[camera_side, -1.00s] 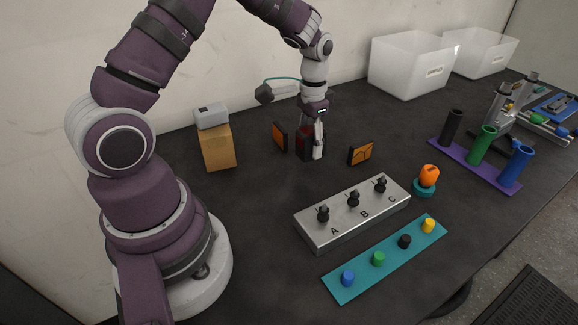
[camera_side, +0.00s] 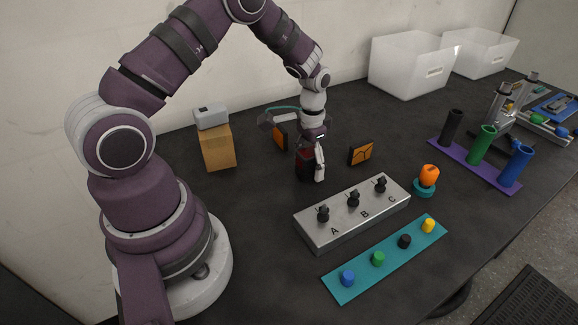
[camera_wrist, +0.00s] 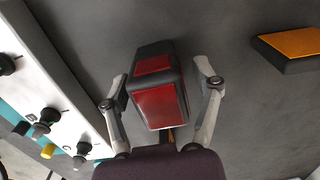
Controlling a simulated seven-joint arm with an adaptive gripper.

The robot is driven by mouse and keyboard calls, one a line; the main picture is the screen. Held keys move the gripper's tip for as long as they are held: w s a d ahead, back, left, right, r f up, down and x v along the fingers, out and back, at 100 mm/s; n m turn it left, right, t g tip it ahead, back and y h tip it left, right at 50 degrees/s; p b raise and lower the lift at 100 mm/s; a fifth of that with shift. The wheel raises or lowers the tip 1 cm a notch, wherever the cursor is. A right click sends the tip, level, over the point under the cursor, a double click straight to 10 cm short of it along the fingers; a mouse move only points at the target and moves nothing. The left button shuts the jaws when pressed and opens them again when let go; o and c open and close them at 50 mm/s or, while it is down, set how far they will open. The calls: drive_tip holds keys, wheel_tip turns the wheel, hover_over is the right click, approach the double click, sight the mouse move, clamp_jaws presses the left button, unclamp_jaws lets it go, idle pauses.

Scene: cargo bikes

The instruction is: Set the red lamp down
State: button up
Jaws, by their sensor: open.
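The red lamp (camera_wrist: 158,104) is a black block with red panels; in the wrist view it lies between my gripper's two fingers. In the side view the red lamp (camera_side: 304,164) stands on the dark table, partly hidden by my gripper (camera_side: 316,168). My gripper (camera_wrist: 163,95) is open, with one finger on each side of the lamp. A thin gap shows on the right in the wrist view; whether the left finger touches the lamp I cannot tell.
Orange lamps stand on both sides, one right (camera_side: 360,153) and one behind left (camera_side: 281,139). A grey switch box (camera_side: 352,211) with several black knobs is in front. A cardboard box (camera_side: 217,148) stands left. Dark table (camera_side: 262,205) is clear in front left.

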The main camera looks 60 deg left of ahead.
sight(310, 152)
wheel_tip(310, 152, up, 12)
drive_tip(key=shift+f, duration=0.1)
drive_tip(key=s+d+r+t, duration=0.2)
drive_tip(key=s+d+r, duration=0.1)
drive_tip(key=s, duration=0.3)
drive_tip(key=s+d+r+t, duration=0.3)
drive_tip(key=s+d+r, duration=0.1)
drive_tip(key=s+r, duration=0.1)
drive_tip(key=shift+s+d+r+t, duration=0.15)
drive_tip(key=shift+s+d+t, duration=0.15)
drive_tip(key=shift+s, duration=0.45)
